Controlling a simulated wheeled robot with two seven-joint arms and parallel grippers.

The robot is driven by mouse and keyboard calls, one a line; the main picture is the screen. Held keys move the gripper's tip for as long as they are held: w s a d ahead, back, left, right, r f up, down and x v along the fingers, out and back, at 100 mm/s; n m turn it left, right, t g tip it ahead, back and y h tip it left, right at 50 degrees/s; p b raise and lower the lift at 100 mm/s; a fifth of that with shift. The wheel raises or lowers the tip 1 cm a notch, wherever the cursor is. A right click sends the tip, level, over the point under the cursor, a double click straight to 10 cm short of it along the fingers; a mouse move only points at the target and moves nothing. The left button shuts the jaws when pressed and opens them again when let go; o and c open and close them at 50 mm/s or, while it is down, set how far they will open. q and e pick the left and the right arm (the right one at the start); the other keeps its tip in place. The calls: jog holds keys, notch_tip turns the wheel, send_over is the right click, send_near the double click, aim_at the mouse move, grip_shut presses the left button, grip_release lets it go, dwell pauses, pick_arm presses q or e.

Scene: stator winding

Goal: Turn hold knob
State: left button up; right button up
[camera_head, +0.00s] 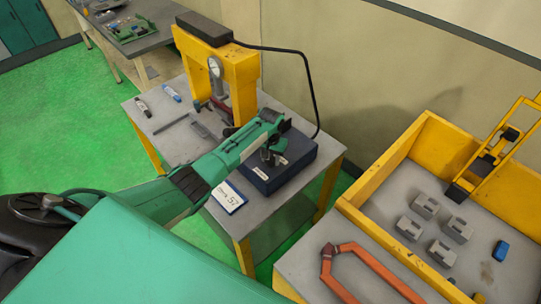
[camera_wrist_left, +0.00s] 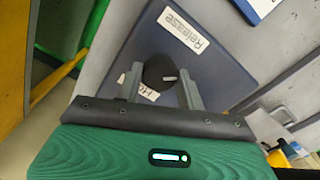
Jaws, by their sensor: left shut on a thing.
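The hold knob (camera_wrist_left: 160,72) is a round black knob with a pale pointer mark, on top of a dark blue box (camera_wrist_left: 212,70). A partly covered label beginning "Ho" is beside it, and a "Release" label (camera_wrist_left: 183,29) is farther up the box. My left gripper (camera_wrist_left: 160,80) is shut on the knob, one finger on each side. In the head view the blue box (camera_head: 300,165) sits on the grey table, and my left gripper (camera_head: 268,153) reaches down onto it. The knob is hidden there by the gripper. My right gripper is not in view.
A yellow press frame (camera_head: 240,85) with a gauge stands behind the box, and a black cable arcs beside it. A card marked "52" (camera_head: 229,196) lies at the box's left. A yellow-walled bin (camera_head: 385,165) with grey blocks stands at right.

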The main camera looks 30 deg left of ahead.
aim_at(271, 160)
pick_arm(q)
jog(key=n, duration=0.4)
jog(key=shift+n, duration=2.9)
jog(key=o, duration=1)
jog(key=shift+c, duration=0.2)
jog(key=shift+r, duration=0.15)
notch_tip(271, 160, up, 14)
jog(key=b, duration=0.4)
jog(key=shift+f, duration=0.25)
